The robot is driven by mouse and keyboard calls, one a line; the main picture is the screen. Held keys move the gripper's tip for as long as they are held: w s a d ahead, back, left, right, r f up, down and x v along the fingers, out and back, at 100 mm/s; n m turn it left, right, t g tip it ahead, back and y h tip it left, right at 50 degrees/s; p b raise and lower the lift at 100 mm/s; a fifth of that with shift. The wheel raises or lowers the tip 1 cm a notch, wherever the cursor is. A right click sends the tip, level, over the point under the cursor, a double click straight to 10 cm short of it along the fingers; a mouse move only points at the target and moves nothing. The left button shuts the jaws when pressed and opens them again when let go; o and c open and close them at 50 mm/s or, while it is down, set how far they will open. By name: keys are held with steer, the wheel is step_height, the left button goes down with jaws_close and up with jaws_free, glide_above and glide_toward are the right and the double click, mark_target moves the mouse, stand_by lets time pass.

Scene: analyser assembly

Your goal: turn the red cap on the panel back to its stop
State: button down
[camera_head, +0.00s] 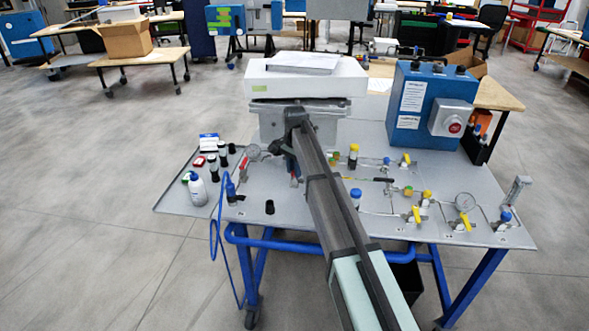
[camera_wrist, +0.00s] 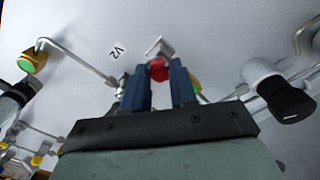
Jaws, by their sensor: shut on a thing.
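The red cap (camera_wrist: 158,72) shows in the wrist view, between the two blue fingers of my gripper (camera_wrist: 160,80). The fingers are shut on it, one on each side, and cover its flanks. A pale bar (camera_wrist: 157,46) sticks out just beyond the cap. The label V2 (camera_wrist: 118,52) is on the panel (camera_wrist: 220,35) to its left. In the head view my arm reaches across to the panel (camera_head: 255,206), and my gripper is mostly hidden by the arm. A small red part (camera_head: 294,182) shows beside the arm there; I cannot tell if it is the same cap.
A black knob (camera_wrist: 286,99) stands right of my gripper, and a green-and-yellow fitting (camera_wrist: 32,61) left. Thin pipes run between fittings.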

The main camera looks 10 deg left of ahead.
steer(key=c, duration=0.9)
jaws_free()
steer(key=shift+r, duration=0.1)
step_height(320, 180, up, 14)
